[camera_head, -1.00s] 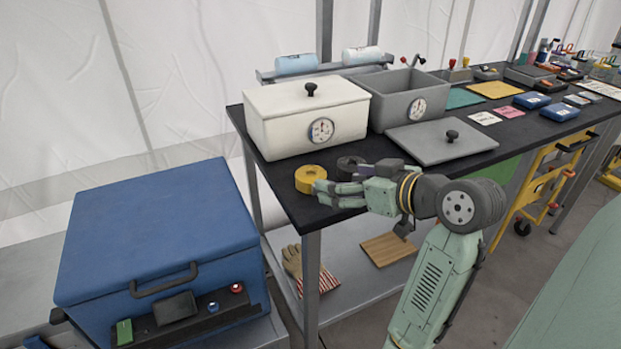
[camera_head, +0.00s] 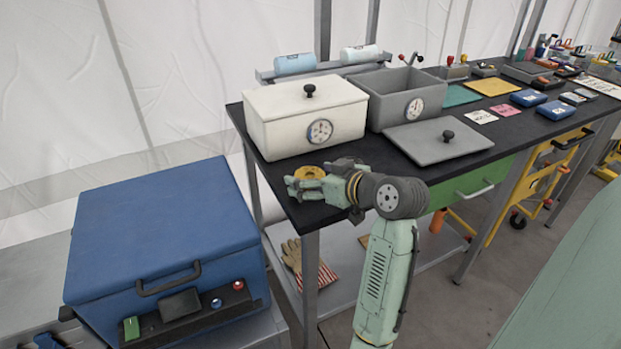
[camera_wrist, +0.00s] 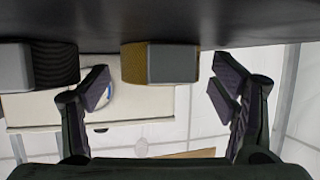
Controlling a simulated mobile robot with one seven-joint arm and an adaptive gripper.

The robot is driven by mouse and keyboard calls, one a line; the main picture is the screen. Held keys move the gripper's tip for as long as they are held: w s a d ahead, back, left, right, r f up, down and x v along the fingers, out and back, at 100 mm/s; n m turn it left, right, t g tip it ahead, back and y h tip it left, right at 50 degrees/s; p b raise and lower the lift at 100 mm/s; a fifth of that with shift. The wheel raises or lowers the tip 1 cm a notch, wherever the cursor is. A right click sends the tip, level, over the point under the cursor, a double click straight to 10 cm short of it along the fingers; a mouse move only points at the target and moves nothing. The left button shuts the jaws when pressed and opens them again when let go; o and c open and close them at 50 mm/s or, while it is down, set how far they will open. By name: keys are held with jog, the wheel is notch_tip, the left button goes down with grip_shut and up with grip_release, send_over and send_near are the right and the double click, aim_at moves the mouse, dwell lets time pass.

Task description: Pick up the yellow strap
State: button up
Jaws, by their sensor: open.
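The yellow strap (camera_head: 310,171) is a round roll on the black table near its left front corner. In the camera_head view my gripper (camera_head: 291,186) is low over the table edge, in front of the roll and partly hiding it. In the camera_wrist view, which looks upside down, the yellow strap (camera_wrist: 131,63) shows ahead between the two spread fingers, with a grey face toward me. My gripper (camera_wrist: 161,82) is open and empty. A dark roll (camera_wrist: 56,65) stands beside the yellow one, outside the left finger; my arm mostly hides it in the camera_head view.
A white lidded box (camera_head: 305,118) with a dial stands just behind the rolls. A grey open box (camera_head: 393,98) and its grey lid (camera_head: 437,143) are to the right. A blue chest (camera_head: 160,230) stands left of the table. Gloves (camera_head: 308,266) lie on the lower shelf.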

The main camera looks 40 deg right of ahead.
jog(key=shift+c, duration=0.4)
jog(key=c, duration=1.2)
jog(key=shift+r, duration=0.15)
